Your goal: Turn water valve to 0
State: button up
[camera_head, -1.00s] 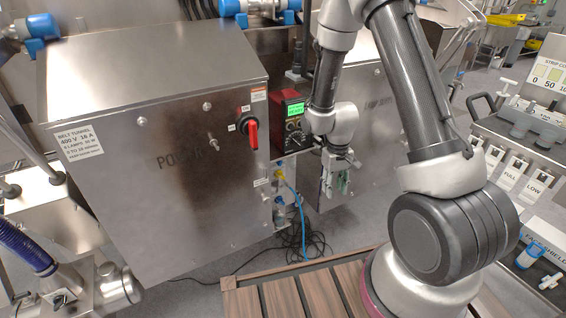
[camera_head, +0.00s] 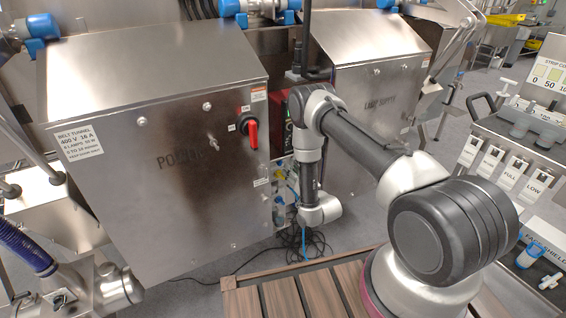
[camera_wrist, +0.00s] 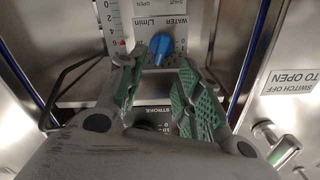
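The water valve is a blue knob (camera_wrist: 161,47) on a light panel marked WATER L/min, seen upside down in the wrist view. A white mark shows on the knob near its lower edge; its exact setting is too small to read. My gripper (camera_wrist: 157,68) is open, with green-padded fingers on either side, just short of the knob. I see no contact with it. In the head view my wrist is low in the gap between the two steel cabinets, and the gripper and knob are hidden or too small to make out.
A scale with a red mark (camera_wrist: 123,43) stands beside the knob. A STROKE panel (camera_wrist: 158,112) lies below it in the wrist view. Cables lie on the floor.

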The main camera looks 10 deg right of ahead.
jog(key=x, duration=0.7)
jog(key=shift+w, duration=0.3)
jog(key=shift+a, duration=0.1)
grip_shut()
